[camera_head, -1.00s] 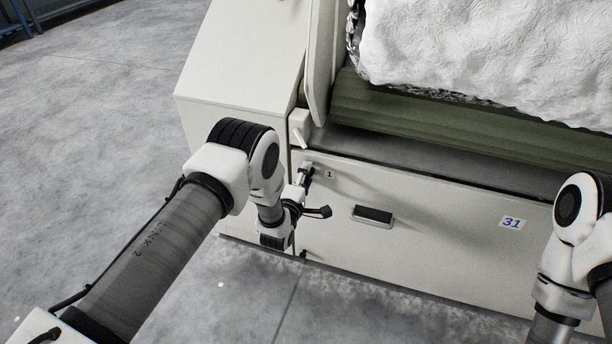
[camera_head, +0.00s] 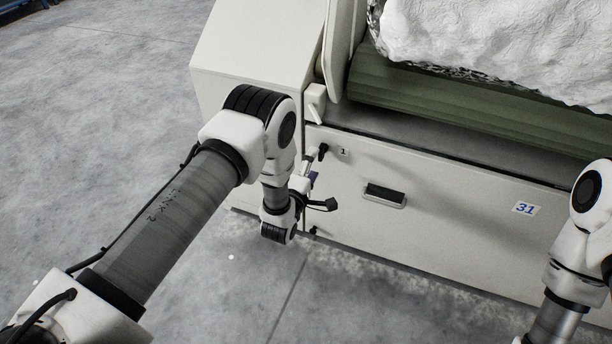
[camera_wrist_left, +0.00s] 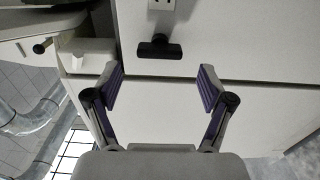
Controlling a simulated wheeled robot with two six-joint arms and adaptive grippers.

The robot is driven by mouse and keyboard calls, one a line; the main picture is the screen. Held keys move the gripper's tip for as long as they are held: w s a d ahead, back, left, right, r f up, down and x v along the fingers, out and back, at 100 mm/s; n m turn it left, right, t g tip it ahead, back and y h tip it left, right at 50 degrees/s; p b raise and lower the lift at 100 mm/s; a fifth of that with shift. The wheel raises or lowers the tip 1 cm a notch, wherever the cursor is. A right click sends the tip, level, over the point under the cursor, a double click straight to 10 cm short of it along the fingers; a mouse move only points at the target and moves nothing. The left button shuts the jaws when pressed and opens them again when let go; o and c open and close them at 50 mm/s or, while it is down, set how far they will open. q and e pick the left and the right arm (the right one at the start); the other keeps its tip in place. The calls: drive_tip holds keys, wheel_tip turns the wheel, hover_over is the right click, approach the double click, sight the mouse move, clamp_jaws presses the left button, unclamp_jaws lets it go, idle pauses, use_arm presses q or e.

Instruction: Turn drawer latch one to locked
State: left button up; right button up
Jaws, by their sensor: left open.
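Drawer latch one is a small black handle (camera_head: 322,152) on the pale drawer front (camera_head: 450,215), left of a plate marked 1 (camera_head: 343,152). In the left wrist view the latch (camera_wrist_left: 160,47) is a black bar lying across the picture, upright on the drawer in the head view. My left gripper (camera_head: 309,180) is just below the latch in the head view, partly hidden by its own wrist. In the left wrist view its purple-padded fingers (camera_wrist_left: 160,78) are spread and empty, with the latch beyond them, apart from both. My right gripper is out of view.
A dark recessed pull (camera_head: 384,195) and a label 31 (camera_head: 525,208) are on the drawer front. A green roller (camera_head: 450,97) and white fibre (camera_head: 500,45) are above. A pale cabinet (camera_head: 250,50) stands at left.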

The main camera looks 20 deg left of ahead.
use_arm(q)
drive_tip(key=s, duration=0.6)
drive_tip(key=shift+s, duration=0.4)
drive_tip(key=shift+w+a+r, duration=0.1)
drive_tip(key=shift+a, duration=0.05)
